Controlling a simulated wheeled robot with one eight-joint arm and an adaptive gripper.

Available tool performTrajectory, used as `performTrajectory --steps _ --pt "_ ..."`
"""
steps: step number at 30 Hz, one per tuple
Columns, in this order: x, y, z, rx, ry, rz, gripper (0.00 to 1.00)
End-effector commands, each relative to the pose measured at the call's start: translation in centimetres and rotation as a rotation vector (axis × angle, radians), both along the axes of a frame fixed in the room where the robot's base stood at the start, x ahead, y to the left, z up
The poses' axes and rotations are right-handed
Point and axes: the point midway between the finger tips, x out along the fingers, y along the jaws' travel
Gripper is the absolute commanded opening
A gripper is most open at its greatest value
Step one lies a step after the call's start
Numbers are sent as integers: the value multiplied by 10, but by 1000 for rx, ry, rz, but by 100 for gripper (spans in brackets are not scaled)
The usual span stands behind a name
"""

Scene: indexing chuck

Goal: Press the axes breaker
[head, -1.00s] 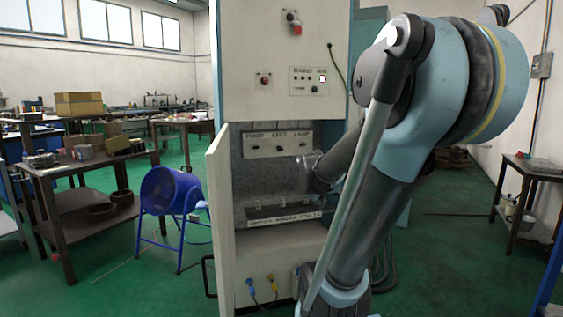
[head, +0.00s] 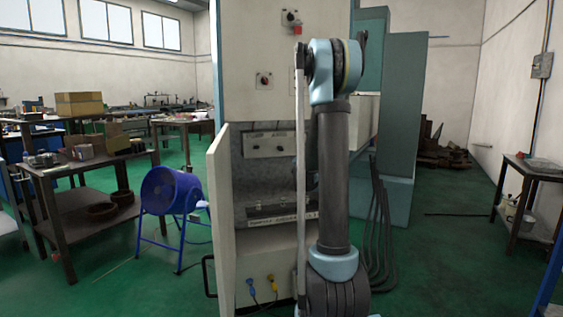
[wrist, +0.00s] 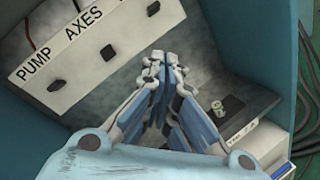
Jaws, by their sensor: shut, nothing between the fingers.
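The switch plate (wrist: 85,50) runs along the upper left of the wrist view, labelled PUMP and AXES, with a further label cut off by the frame. The black axes breaker (wrist: 107,52) sits under the word AXES, between the pump breaker (wrist: 57,86) and another black breaker (wrist: 153,8). My gripper (wrist: 157,62) is shut and empty, its fingertips to the right of the axes breaker and apart from it in the picture. In the head view, the plate (head: 262,144) shows inside the open cabinet, its right end hidden by my arm. My gripper is hidden there.
The cabinet door (head: 218,220) stands open at the left. A dark strip with pale fittings (wrist: 250,105) lies low in the compartment. A blue drum fan (head: 168,190) and a workbench (head: 75,170) stand left; the green floor at right is mostly clear.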

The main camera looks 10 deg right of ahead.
Motion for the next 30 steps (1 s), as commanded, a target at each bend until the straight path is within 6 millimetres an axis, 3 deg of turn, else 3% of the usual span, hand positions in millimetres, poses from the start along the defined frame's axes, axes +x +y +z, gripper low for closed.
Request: performTrajectory --steps 6,12,19,30 --pt "49 18 -22 -317 -63 136 0" --pt "78 42 -49 -578 -129 235 0" --pt "91 59 -72 -751 -169 299 0" --pt "93 61 -76 -783 -175 310 0"
